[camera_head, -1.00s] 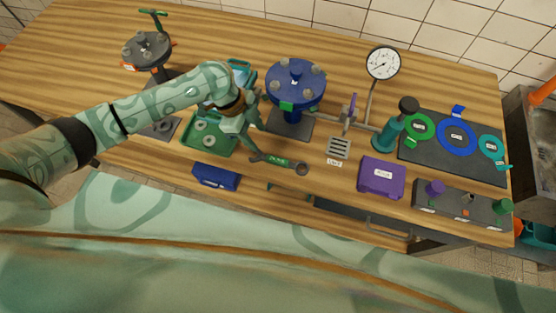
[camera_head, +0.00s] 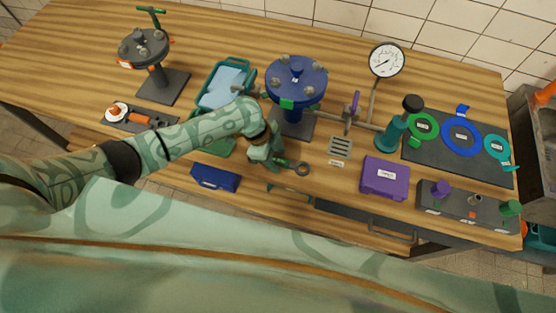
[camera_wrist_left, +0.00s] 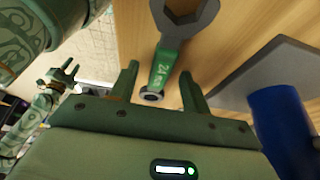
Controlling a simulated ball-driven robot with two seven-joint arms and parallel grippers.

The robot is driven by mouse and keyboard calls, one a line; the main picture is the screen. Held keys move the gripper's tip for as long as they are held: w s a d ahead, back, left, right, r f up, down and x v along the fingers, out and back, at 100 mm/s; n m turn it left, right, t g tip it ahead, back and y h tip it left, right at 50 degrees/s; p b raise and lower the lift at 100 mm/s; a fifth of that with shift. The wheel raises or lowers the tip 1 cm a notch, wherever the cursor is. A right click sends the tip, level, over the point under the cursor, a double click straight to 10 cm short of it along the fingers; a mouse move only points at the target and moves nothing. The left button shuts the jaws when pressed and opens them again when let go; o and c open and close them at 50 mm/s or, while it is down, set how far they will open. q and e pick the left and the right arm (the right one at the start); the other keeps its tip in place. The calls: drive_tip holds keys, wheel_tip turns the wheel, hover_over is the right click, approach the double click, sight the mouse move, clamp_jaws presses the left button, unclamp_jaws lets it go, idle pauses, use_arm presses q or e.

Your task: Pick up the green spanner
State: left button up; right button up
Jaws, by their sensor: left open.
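The green spanner lies on the wooden bench, with its grey ring end (camera_head: 302,169) showing in the head view and most of its handle hidden by my left gripper (camera_head: 270,163). In the left wrist view the spanner's green handle (camera_wrist_left: 164,68), marked 24, lies between the fingertips of my left gripper (camera_wrist_left: 160,76), with the grey jaw end beyond. The left gripper is open, and a gap shows beside the handle. My other arm's gripper (camera_wrist_left: 62,78) seems to show small at the left of the wrist view; its opening is unclear.
A blue flanged pipe (camera_head: 296,82) on a grey base stands just behind the spanner. A blue box (camera_head: 215,177) is left of the gripper, a purple box (camera_head: 384,178) to the right. A slotted grey plate (camera_head: 340,148) lies near the ring end. A teal tray (camera_head: 226,82) stands behind my arm.

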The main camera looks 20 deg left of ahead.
use_arm(q)
clamp_jaws()
drive_tip(key=shift+r, duration=0.1)
drive_tip(key=shift+r, duration=0.6)
drive_tip(key=s+a+r+p, duration=0.3)
drive_tip(key=s+a+r, duration=0.4)
drive_tip(key=a+r, duration=0.4)
drive_tip(key=shift+s+a+r, duration=0.35)
